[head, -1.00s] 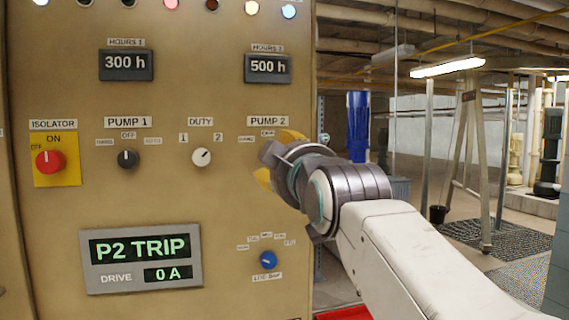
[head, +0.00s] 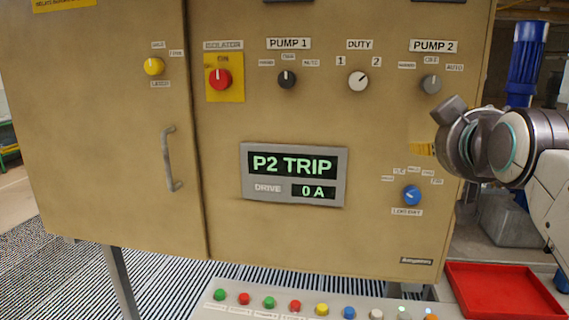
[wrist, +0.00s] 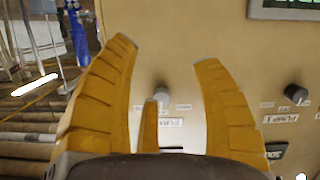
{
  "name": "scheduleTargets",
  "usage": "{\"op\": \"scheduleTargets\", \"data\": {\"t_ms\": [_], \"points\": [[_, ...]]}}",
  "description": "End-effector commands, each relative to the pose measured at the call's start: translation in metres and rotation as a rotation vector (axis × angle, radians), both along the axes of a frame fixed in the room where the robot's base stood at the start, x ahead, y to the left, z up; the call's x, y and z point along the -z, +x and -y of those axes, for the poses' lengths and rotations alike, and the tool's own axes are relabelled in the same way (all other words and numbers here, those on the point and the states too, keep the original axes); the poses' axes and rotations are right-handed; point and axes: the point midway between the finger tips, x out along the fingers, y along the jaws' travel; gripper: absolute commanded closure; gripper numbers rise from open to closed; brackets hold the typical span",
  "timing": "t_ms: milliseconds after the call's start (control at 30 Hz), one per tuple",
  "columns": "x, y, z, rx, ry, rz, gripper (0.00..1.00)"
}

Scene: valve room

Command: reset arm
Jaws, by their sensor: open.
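My gripper (head: 428,148) is at the right of the head view, in front of the right part of the tan control panel (head: 300,235). Its yellow fingers are partly hidden there behind the wrist. In the wrist view my gripper (wrist: 166,54) is open, its fingers spread and empty. The grey PUMP 2 knob (head: 431,84) is above my gripper in the head view. It shows between the fingers in the wrist view (wrist: 161,92), apparently apart from them. The panel looks upside down there.
A P2 TRIP display (head: 293,175) is mid-panel, with a blue knob (head: 411,195) to its right. A door handle (head: 170,158) sticks out at left. Below are a button console (head: 250,312) and a red tray (head: 500,292). A blue motor (head: 525,60) stands behind.

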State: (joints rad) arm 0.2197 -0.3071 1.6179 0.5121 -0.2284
Motion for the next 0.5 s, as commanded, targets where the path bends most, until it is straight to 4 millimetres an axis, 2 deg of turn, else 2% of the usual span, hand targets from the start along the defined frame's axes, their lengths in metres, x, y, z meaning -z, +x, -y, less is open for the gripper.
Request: {"op": "scheduleTargets", "data": {"t_ms": [33,100,267,367,500], "points": [[0.028,-0.001,0.0,0.008,0.044,-0.071,0.41],[0.066,-0.006,-0.001,0.023,0.101,-0.168,0.41],[0.149,-0.032,-0.007,0.062,0.216,-0.386,0.41],[0.196,-0.057,-0.015,0.085,0.272,-0.518,0.41],[0.256,-0.1,-0.03,0.104,0.327,-0.701,0.41]]}}
